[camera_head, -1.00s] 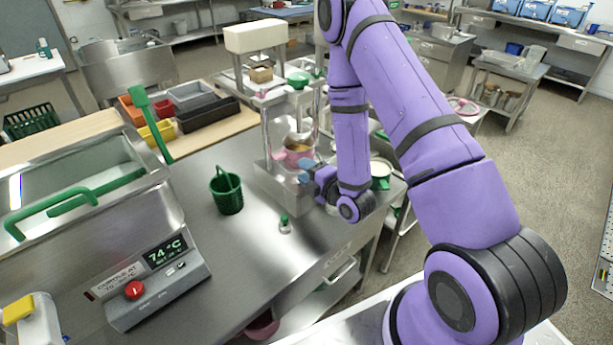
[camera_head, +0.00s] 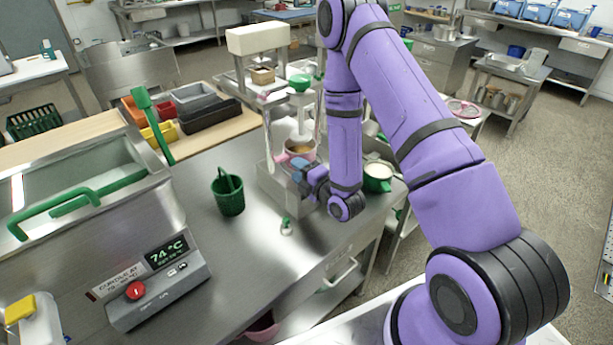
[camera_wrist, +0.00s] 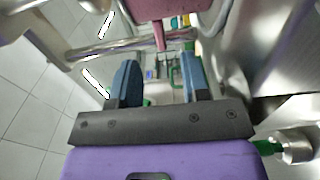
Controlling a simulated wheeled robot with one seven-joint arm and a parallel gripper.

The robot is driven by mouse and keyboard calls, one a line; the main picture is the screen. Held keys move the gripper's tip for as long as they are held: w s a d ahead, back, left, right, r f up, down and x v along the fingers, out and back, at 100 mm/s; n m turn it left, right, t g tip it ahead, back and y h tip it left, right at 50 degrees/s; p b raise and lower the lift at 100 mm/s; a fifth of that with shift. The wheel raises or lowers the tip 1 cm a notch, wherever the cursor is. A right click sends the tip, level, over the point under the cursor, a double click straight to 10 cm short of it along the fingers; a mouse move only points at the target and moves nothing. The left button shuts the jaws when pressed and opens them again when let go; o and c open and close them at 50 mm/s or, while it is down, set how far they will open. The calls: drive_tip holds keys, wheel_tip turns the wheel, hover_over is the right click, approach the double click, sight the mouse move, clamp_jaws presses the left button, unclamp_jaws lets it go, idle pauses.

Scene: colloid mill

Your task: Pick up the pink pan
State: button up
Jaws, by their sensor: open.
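The pink pan (camera_head: 298,150) sits inside the metal-framed stand of the mill, on the steel counter. My gripper (camera_head: 299,168) is right at its near side, with blue fingertips pointing at the pan. In the wrist view, the pan's pink body (camera_wrist: 165,8) shows at the top edge, and a narrow pink part hangs down from it toward the gap between my fingers. My gripper (camera_wrist: 158,75) is open there, its two blue fingers apart with nothing visibly between them. The rest of the pan is cut off in the wrist view and partly hidden by my gripper in the head view.
A green basket (camera_head: 228,194) stands left of the stand. A small green-topped item (camera_head: 286,226) is on the counter in front. A control box (camera_head: 158,270) is at front left.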

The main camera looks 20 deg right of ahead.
sight(284, 160)
drive_tip(key=shift+x, duration=3.5)
clamp_jaws()
